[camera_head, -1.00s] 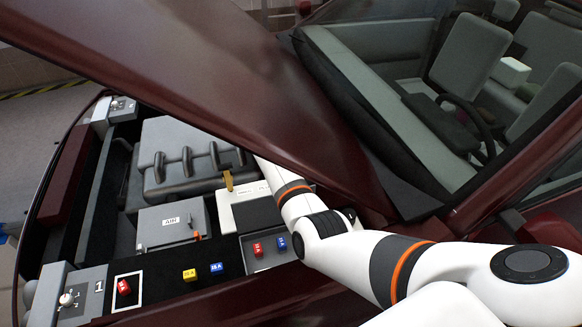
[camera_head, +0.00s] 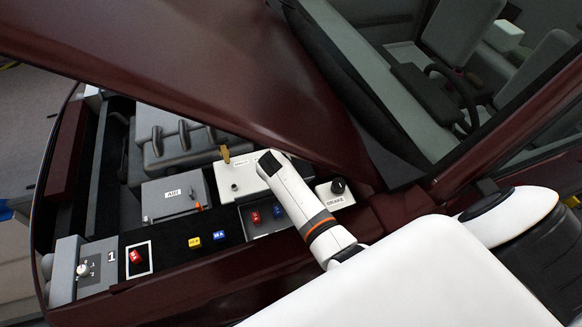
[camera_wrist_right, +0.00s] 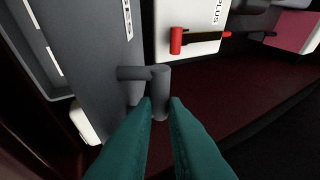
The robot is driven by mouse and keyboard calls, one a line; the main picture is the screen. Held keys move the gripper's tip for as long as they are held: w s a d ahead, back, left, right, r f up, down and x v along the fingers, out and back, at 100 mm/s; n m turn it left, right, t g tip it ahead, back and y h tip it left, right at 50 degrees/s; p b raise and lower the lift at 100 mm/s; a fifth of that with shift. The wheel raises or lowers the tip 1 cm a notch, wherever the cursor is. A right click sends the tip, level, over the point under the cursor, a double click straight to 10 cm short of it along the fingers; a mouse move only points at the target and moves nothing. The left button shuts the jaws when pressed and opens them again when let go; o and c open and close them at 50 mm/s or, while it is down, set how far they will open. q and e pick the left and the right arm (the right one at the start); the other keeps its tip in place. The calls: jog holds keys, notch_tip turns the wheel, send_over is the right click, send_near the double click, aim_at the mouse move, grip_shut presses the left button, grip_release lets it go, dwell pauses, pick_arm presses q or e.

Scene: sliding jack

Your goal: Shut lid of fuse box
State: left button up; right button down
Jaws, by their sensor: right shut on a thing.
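In the right wrist view my right gripper (camera_wrist_right: 160,125) has its teal fingers closed together on a grey L-shaped handle (camera_wrist_right: 160,90). The handle meets a grey panel (camera_wrist_right: 88,60) with a white label, which looks like the fuse box lid and stands at an angle to the box. Pale strips show in a recess (camera_wrist_right: 38,55) at the panel's left. In the head view a dark grey tray (camera_head: 262,232) holds a red fuse (camera_head: 255,217) and a blue fuse (camera_head: 278,212), beside my right arm. The arm hides my right gripper there. My left gripper is not in view.
The raised maroon hood (camera_head: 200,70) overhangs the bay. A white box (camera_head: 238,180) with a yellow handle and a grey box (camera_head: 174,197) stand left of my arm. A white BRAKE box (camera_head: 335,198) stands right. A red-tipped terminal (camera_wrist_right: 176,40) is near the handle.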

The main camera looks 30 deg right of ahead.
jog(key=shift+r, duration=0.1)
dwell(0.3)
jog(key=c, duration=1.7)
grip_release()
jog(key=shift+s, duration=0.15)
jog(key=shift+c, duration=0.2)
jog(key=shift+s+a+r, duration=0.15)
jog(key=shift+a+r, duration=0.15)
jog(key=shift+r, duration=0.05)
jog(key=b+v, duration=0.2)
jog(key=v, duration=0.9)
jog(key=shift+s, duration=0.15)
